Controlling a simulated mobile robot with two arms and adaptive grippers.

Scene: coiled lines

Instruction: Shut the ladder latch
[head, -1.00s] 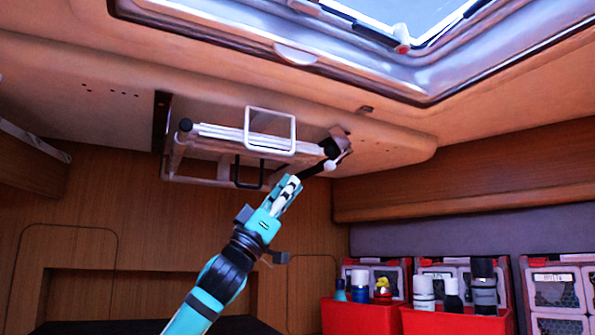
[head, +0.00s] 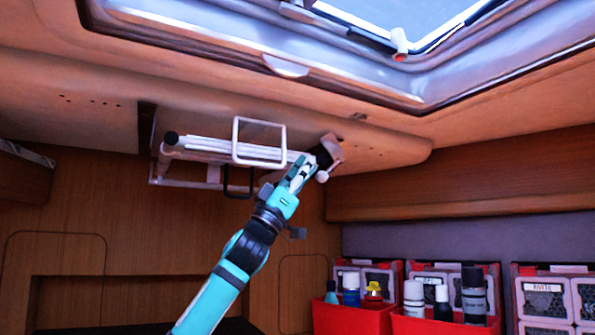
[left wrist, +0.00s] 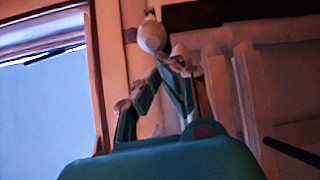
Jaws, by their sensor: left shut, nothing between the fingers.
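The folded ladder (head: 205,146), made of white tubes with dark end caps, is stowed against the ceiling panel in the head view. The ladder latch (head: 322,155), with a dark part and a pale bracket, sits at the ladder's right end. A pale round knob (head: 322,176) shows just below it; a pale knob also shows at the fingertips in the left wrist view (left wrist: 151,36). My left gripper (head: 301,171) is shut and empty, its tips close beside the latch and partly covering it. I cannot tell whether they touch. My right gripper is out of view.
A white square loop (head: 236,140) and a black loop (head: 238,194) stick out from the ladder, left of my gripper. The hatch frame (head: 290,68) is above. Red bins (head: 350,320) with bottles stand at lower right.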

